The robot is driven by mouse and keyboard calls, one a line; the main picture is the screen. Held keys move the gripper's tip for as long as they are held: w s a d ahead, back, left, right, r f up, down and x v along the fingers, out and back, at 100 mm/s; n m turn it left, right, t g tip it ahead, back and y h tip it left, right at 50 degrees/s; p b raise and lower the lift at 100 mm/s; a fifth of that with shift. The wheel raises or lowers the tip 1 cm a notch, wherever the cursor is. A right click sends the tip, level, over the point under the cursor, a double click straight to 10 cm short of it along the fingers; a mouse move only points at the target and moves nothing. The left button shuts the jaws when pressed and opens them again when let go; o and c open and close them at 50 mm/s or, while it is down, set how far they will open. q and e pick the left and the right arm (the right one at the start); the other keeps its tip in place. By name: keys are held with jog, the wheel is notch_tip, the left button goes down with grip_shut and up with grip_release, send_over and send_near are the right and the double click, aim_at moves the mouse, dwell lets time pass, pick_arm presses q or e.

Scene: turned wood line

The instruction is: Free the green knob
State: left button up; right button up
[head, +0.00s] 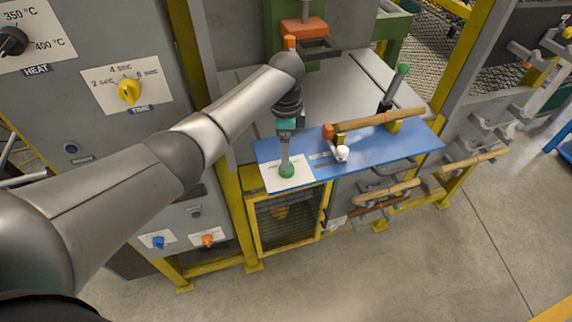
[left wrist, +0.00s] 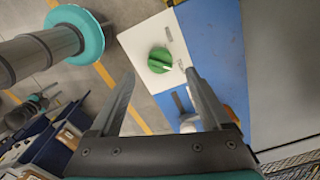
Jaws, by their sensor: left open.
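The green knob (head: 287,171) sits on a white plate (head: 270,182) at the left end of the blue panel. My left gripper (head: 286,160) points down at the knob in the head view. In the left wrist view its two fingers are spread, with the knob between and beyond their tips (left wrist: 160,74). I cannot tell whether the fingers touch the knob. My right gripper is not recognisable in either view.
On the blue panel (head: 415,144), a white knob (head: 341,153) stands right of the plate. Beyond it are a turned wooden piece (head: 380,120) and a green-topped lever (head: 402,70). A yellow-framed mesh cage (head: 250,230) is below. Floor in front is clear.

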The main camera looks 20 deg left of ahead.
pick_arm(q)
notch_tip(320, 180, down, 6)
jog(key=shift+f+b, duration=0.15)
jog(key=shift+b, duration=0.45)
grip_shut()
dwell(0.4)
